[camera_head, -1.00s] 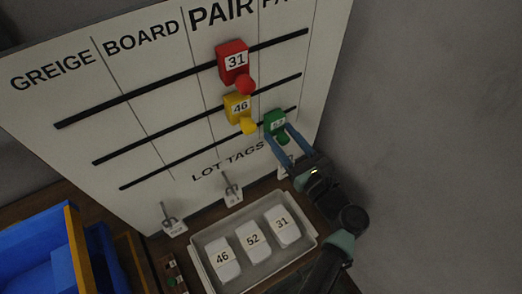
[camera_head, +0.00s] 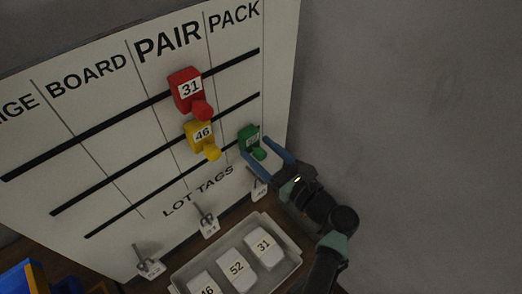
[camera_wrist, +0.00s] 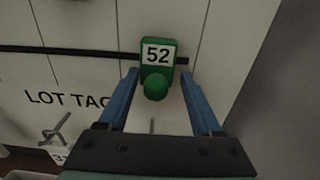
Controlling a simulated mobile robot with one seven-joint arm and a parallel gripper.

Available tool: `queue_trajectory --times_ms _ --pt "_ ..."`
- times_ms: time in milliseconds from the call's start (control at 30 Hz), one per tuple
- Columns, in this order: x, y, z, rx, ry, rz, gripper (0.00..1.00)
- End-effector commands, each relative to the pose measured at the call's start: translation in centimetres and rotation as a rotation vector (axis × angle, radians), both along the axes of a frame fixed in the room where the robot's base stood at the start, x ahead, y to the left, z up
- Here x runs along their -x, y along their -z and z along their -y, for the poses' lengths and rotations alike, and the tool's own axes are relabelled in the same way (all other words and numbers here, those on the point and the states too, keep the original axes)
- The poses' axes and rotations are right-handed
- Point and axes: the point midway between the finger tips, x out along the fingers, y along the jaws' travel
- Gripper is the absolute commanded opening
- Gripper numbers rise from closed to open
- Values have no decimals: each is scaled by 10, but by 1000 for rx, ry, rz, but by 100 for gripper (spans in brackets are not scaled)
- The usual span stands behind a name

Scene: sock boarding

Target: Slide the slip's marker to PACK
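The green marker 52 (camera_head: 250,137) sits near the right end of the lowest rail on the white board (camera_head: 110,110), in the last column, under PACK. In the wrist view the green marker (camera_wrist: 157,54) is upright, its round knob pointing at me. My gripper (camera_head: 256,147) is open; its blue fingers stand on either side of the knob. In the wrist view my gripper (camera_wrist: 159,74) shows a gap between each finger and the knob. The red marker 31 (camera_head: 187,88) and yellow marker 46 (camera_head: 201,134) sit on the upper and middle rails in the PAIR column.
A grey tray (camera_head: 291,262) with white tags 46, 52 and 31 stands in front. A blue bin (camera_head: 20,278) is at the lower left. The grey wall side at the right is clear.

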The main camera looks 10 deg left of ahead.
Motion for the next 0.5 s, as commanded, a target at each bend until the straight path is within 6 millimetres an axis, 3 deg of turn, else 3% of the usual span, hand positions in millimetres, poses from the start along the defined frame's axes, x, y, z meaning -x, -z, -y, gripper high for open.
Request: queue_trajectory --times_ms 267,500 --pt "5 1 8 -1 4 1 63" --pt "35 3 46 2 7 1 63"
